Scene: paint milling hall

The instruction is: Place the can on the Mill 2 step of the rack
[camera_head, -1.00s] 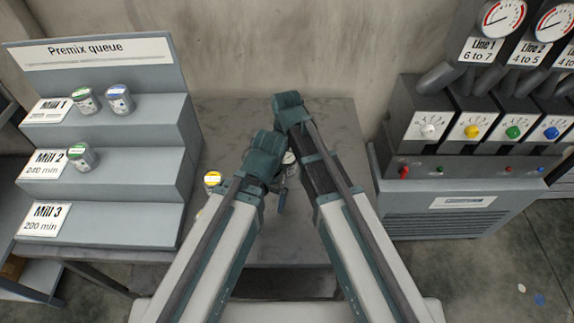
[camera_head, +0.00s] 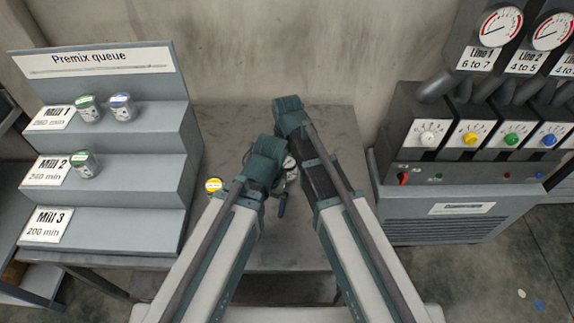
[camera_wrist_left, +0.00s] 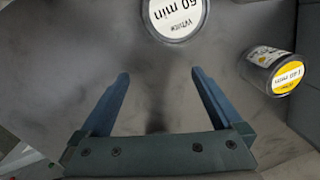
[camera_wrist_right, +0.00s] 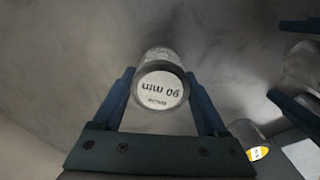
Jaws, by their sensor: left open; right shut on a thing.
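My right gripper (camera_wrist_right: 161,76) is shut on a can with a white lid (camera_wrist_right: 162,88) marked 90 min; the can also shows in the head view (camera_head: 289,162), partly hidden by my arms. My left gripper (camera_wrist_left: 160,76) is open and empty, with the white lid (camera_wrist_left: 178,14) beyond its fingertips. The grey rack (camera_head: 185,110), labelled Premix queue, stands at the left. Its Mill 2 step (camera_head: 140,172) holds one green-lidded can (camera_head: 85,165) near the label, and the rest of that step is bare.
Two cans, green-lidded (camera_head: 88,109) and blue-lidded (camera_head: 122,107), stand on the Mill 1 step. The Mill 3 step (camera_head: 120,225) is empty. A yellow-lidded can (camera_head: 213,185) stands on the table (camera_head: 335,118) beside the rack. A dosing machine (camera_head: 450,195) stands at the right.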

